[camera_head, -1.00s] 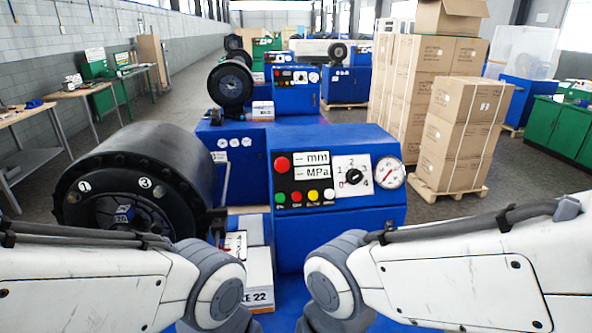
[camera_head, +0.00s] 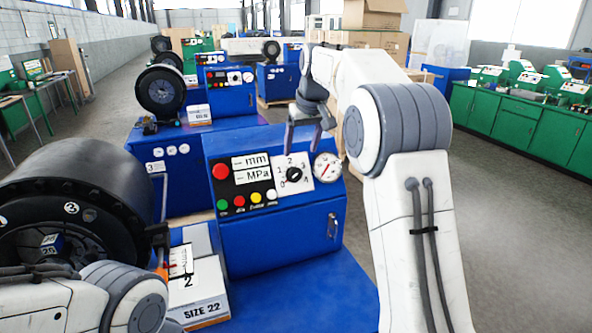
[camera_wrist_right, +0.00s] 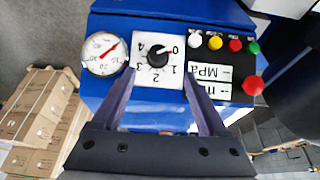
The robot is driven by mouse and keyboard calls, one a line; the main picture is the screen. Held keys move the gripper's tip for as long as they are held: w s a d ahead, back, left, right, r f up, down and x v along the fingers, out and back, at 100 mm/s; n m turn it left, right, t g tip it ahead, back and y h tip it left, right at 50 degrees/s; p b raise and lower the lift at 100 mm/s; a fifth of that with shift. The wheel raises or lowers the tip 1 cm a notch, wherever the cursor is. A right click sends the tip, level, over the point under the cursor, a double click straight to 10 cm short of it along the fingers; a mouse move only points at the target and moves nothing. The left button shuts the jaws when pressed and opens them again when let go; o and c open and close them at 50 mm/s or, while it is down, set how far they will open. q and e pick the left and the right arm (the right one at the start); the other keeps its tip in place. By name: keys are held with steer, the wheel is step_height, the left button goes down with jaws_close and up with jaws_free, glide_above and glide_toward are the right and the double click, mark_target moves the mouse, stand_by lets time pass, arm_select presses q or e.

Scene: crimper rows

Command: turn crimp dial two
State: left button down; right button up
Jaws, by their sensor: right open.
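The crimp dial (camera_head: 293,174) is a black knob on a white plate numbered 0 to 4, on the front panel of the nearest blue machine. In the right wrist view, the dial (camera_wrist_right: 158,56) appears upside down, with its pointer towards the 0. My right gripper (camera_head: 303,138) is open and empty, above and in front of the panel in the head view. Its fingers (camera_wrist_right: 158,75) flank the white plate in the right wrist view; I see no contact with the knob. My left arm shows at the lower left, but its gripper is out of view.
A pressure gauge (camera_head: 327,167) sits beside the dial. A red button (camera_head: 221,171) and several small coloured buttons share the panel. The black crimping head (camera_head: 75,190) stands at left, near a SIZE 22 box (camera_head: 205,308). Similar machines stand behind.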

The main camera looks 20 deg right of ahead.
mark_target(296, 171)
steer(key=p+x, duration=0.2)
steer(key=x, duration=0.8)
steer(key=shift+w+d+f, duration=0.1)
steer(key=shift+w+d, duration=0.1)
steer(key=shift+w, duration=0.05)
jaws_close()
